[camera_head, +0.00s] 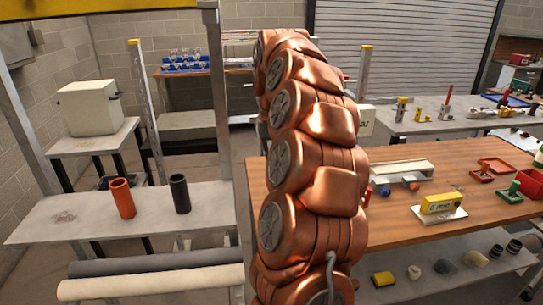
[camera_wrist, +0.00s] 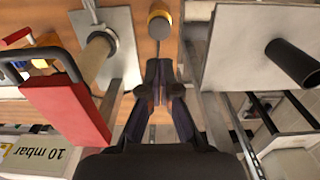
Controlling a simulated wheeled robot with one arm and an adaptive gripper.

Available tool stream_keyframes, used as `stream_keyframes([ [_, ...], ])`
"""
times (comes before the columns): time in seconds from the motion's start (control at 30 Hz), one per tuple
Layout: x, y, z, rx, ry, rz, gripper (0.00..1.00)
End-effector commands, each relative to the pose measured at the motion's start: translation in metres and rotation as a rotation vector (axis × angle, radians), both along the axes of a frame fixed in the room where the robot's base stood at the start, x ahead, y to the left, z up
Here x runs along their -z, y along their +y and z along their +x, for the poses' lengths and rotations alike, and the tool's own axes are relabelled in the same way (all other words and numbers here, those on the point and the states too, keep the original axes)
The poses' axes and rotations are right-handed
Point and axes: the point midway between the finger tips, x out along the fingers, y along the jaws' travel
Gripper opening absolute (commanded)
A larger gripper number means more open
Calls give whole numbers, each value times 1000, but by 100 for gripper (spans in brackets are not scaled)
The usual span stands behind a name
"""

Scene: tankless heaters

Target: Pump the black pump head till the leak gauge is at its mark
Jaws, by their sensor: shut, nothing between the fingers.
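My gripper (camera_wrist: 166,72) is shut and empty in the wrist view, its dark fingers together over the brown wooden bench. A small yellow round part (camera_wrist: 159,24) with a dark rod lies just beyond the fingertips, apart from them. I cannot tell whether it belongs to the pump, and I cannot pick out the black pump head for sure. In the head view my copper arm hides the middle of the scene and my gripper is not visible.
A red panel (camera_wrist: 66,110) with a handle stands close at left in the wrist view. A black tube (camera_wrist: 293,63) is at right. The wooden bench (camera_head: 400,237) holds a yellow box (camera_head: 441,203) and red trays. An orange tube (camera_head: 122,198) stands on the left shelf.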

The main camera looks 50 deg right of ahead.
Motion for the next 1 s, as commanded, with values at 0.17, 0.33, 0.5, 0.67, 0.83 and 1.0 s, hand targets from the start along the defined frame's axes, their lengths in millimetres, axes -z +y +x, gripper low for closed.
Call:
stream_keyframes([
  [0.17,17,1,-1,-1,2,4,0],
  [0.33,36,1,-1,0,4,4,0],
  [0.5,56,1,-2,-1,6,4,0],
  [0.67,75,1,-1,0,4,4,0],
  [0.83,94,1,-1,0,3,4,0],
  [1.0,107,0,0,1,0,2,0],
])
